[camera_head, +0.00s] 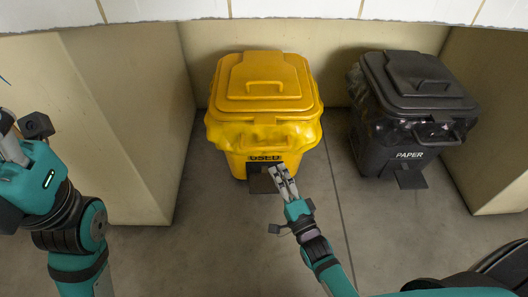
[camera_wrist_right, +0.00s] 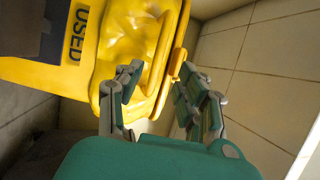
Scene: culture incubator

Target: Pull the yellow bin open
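The yellow bin (camera_head: 262,135) stands upright on the floor with its lid (camera_head: 264,75) down; its front reads USED. A dark pedal (camera_head: 262,184) sticks out at its foot. My right gripper (camera_head: 277,170) is in front of the bin's lower front in the head view. In the right wrist view the bin (camera_wrist_right: 120,45) lies beyond my right gripper (camera_wrist_right: 160,80), whose fingers are apart with nothing held. The bin's rim and a lid tab show past the fingertips; contact cannot be told. My left gripper (camera_head: 8,140) is at the left edge, partly cut off, away from the bin.
A black bin (camera_head: 400,140) marked PAPER stands to the right with its lid down and a pedal at its foot. Beige panels (camera_head: 130,110) flank the bins left and right, and a counter edge runs above. The floor in front is clear.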

